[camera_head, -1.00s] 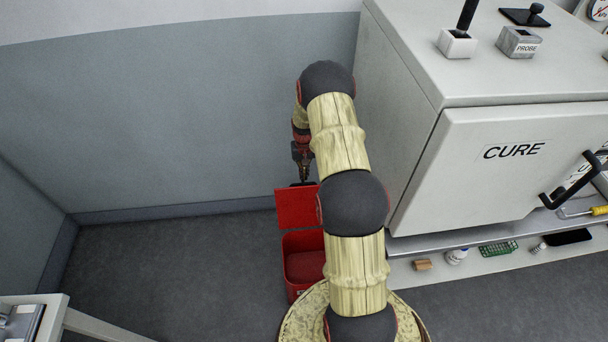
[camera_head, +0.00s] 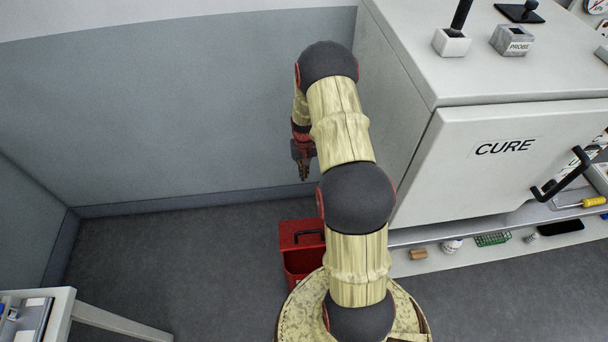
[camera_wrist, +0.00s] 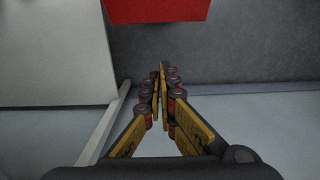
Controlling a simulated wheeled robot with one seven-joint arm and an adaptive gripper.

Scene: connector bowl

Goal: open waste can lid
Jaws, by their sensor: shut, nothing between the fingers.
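The red waste can (camera_head: 300,268) stands on the floor beside the cabinet, partly hidden behind my arm. Its red lid (camera_head: 290,232) lies low over the can, with a black handle on it facing up. I cannot tell whether the lid is fully down. My gripper (camera_head: 304,178) is above and behind the lid, near the wall, pointing down and clear of the handle. In the wrist view my gripper's fingers (camera_wrist: 161,72) are shut together with nothing between them. A red surface of the can or lid (camera_wrist: 155,10) shows at the top edge there, apart from the fingertips.
The white cabinet marked CURE (camera_head: 480,180) stands close on the right of my arm. A low shelf (camera_head: 440,262) with small items runs beneath it. The grey wall (camera_head: 180,110) is behind. The floor (camera_head: 170,250) left of the can is clear; a white table (camera_head: 62,315) is at lower left.

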